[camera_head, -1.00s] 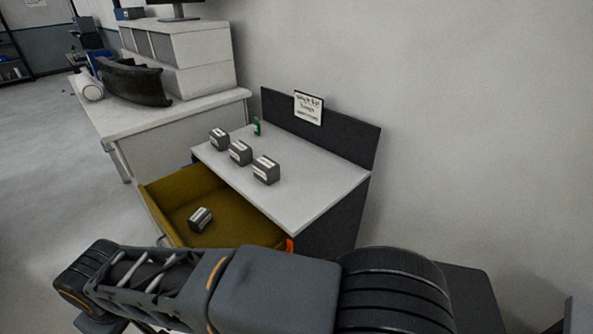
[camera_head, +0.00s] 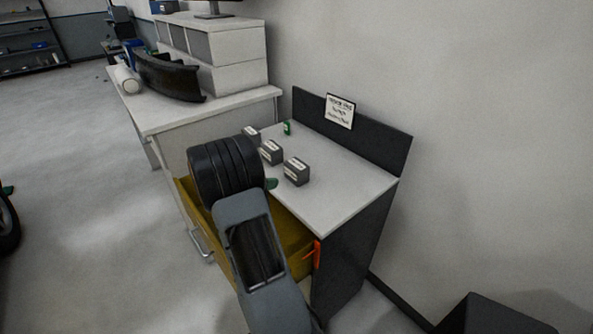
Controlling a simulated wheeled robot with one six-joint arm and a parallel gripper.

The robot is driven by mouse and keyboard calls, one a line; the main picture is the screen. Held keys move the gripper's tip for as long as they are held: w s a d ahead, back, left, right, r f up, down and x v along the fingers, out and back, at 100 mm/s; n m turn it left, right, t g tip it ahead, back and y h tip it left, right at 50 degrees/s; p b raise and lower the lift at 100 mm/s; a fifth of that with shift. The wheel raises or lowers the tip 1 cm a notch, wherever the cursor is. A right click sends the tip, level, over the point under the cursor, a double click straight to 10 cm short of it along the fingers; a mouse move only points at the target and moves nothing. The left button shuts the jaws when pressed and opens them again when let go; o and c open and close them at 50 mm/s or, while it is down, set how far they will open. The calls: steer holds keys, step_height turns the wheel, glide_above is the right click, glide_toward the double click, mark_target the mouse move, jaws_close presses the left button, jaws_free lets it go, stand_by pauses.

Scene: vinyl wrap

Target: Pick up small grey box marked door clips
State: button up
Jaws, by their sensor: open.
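Three small grey boxes with white labels stand in a row on the white cabinet top: a far one (camera_head: 251,133), a middle one (camera_head: 271,152) and a near one (camera_head: 296,171). The labels are too small to read, so I cannot tell which is marked door clips. The open drawer (camera_head: 298,237) below is mustard inside; my arm hides much of it, including the place where another box lay. My arm reaches up over the drawer, its black ribbed joint left of the boxes. My gripper cannot be made out; a small green piece beside the joint is unclear.
A small green item (camera_head: 287,128) stands at the back of the cabinet top, below a sign (camera_head: 340,111) on the dark backboard. The right part of the top is clear. A white desk (camera_head: 180,112) stands behind left. Open floor lies left.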

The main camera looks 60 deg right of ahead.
mark_target(290, 171)
steer(key=shift+n, duration=0.3)
steer(key=x, duration=0.4)
steer(key=p+x, duration=0.1)
steer(key=x, duration=0.4)
steer(key=shift+w+d+r, duration=0.1)
steer(key=shift+d+r, duration=0.05)
steer(key=shift+r, duration=0.05)
steer(key=shift+p+x, duration=0.95)
steer(key=shift+x, duration=1.9)
steer(key=shift+c, duration=0.4)
steer(key=c, duration=0.6)
steer(key=shift+c, duration=0.2)
steer(key=shift+r+h, duration=0.15)
steer(key=shift+h, duration=0.15)
